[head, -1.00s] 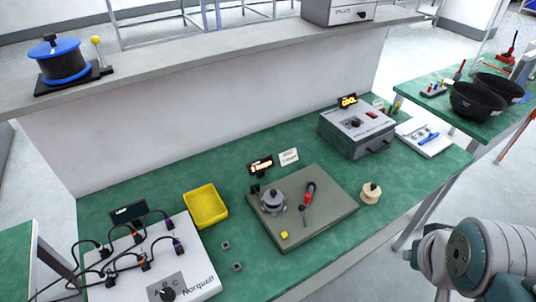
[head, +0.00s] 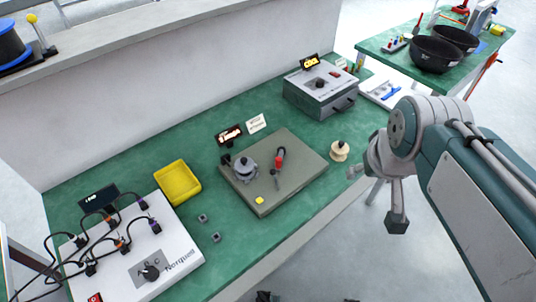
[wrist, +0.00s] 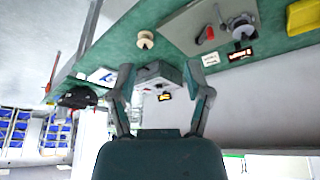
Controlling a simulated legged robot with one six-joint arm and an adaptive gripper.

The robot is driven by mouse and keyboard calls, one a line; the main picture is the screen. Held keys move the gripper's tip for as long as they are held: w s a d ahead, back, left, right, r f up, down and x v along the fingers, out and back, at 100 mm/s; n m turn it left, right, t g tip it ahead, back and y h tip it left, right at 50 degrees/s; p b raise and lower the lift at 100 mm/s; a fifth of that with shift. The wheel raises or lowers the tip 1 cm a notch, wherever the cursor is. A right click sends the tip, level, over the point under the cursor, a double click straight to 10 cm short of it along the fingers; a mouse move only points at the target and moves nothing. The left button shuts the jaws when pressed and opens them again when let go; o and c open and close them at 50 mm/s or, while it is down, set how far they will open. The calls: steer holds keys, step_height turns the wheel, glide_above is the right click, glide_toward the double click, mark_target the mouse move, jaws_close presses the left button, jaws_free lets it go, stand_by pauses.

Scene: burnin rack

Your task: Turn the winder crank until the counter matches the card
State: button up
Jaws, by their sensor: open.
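The winder is a grey-green plate (head: 300,178) on the green bench, with a grey round drum (head: 244,169) on its left half. A crank with a red handle (head: 280,160) lies to the right of the drum. A dark counter with a lit display (head: 229,135) stands behind the drum. Its digits are too small to read. A white card (head: 256,123) stands to the right of the counter, its writing unreadable. My gripper (head: 376,198) is open and empty, off the bench's front edge, right of the plate and apart from the crank. The wrist view shows its spread fingers (wrist: 158,72).
A cream spool (head: 340,151) stands between the plate and my gripper. A grey box (head: 320,93) with a lit sign is behind. A yellow tray (head: 177,182) and a white wired panel (head: 135,250) are left. A yellow block (head: 259,200) sits on the plate's front corner.

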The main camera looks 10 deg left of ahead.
steer(key=w+a+f+n+g, duration=0.1)
steer(key=w+a+n, duration=0.1)
steer(key=w+a, duration=0.35)
steer(key=n+g, duration=0.4)
steer(key=n, duration=0.1)
glide_above(278, 158)
step_height(278, 158, down, 12)
steer(key=shift+w+f, duration=0.1)
steer(key=shift+f, duration=0.1)
step_height(278, 158, down, 11)
steer(key=shift+r, duration=0.15)
jaws_close()
